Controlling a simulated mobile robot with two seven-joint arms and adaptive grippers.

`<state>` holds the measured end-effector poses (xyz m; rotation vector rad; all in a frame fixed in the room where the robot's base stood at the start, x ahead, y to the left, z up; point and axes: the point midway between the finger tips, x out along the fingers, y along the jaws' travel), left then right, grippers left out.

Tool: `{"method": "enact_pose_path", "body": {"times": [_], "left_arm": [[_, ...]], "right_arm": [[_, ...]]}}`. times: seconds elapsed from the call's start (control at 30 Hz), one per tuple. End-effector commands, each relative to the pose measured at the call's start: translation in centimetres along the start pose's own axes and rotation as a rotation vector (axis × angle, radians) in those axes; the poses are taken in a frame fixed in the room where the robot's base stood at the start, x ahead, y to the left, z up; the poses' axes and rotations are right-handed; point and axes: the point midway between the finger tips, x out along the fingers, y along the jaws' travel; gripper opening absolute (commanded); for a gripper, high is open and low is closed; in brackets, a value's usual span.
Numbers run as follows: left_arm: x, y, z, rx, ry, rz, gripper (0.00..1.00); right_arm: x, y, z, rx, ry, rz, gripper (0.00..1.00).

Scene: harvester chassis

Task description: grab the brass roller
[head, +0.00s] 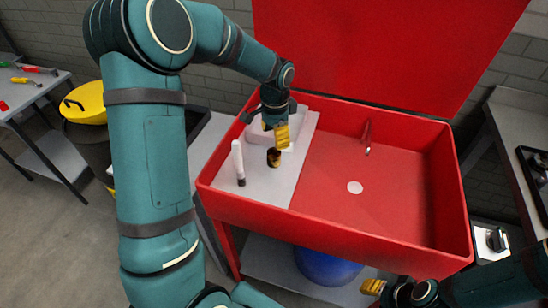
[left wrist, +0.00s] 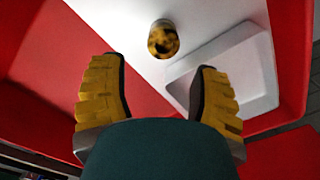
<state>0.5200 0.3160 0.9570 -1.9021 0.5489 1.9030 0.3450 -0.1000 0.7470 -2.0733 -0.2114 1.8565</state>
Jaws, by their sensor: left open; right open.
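The brass roller (head: 273,157) is a short, shiny gold-and-dark cylinder on the white panel in the left part of the red basin. The left wrist view also shows the brass roller (left wrist: 162,40), ahead of the fingertips and roughly centred between them. My left gripper (head: 276,131) is over the panel, close to the roller and apart from it. In the left wrist view its yellow-padded fingers (left wrist: 158,72) are spread with nothing between them. My right gripper (head: 373,287) is low in front of the basin, far from the roller; its fingers are partly hidden.
A white tray (head: 258,137) lies just behind the roller, beside my left gripper. A white stick with a dark base (head: 238,160) stands left of the roller. The basin's red floor (head: 400,190) on the right is mostly clear. Its raised walls and lid (head: 390,45) surround the area.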

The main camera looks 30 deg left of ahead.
Motion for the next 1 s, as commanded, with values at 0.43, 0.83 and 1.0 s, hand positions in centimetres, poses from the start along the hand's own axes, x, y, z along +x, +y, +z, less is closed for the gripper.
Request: {"method": "enact_pose_path", "body": {"times": [0.43,0.83,1.0], "left_arm": [[4.7,0.0,0.0,0.000,0.000,0.000,0.62],[9.4,-0.3,0.1,0.001,0.000,0.001,0.62],[9.4,-0.3,0.1,0.001,0.001,0.000,0.62]], "right_arm": [[1.0,0.4,-0.2,-0.001,0.006,0.000,0.47],[2.4,0.9,-0.3,-0.002,0.013,0.000,0.47],[2.3,0.8,-0.3,-0.002,0.013,0.000,0.47]]}}
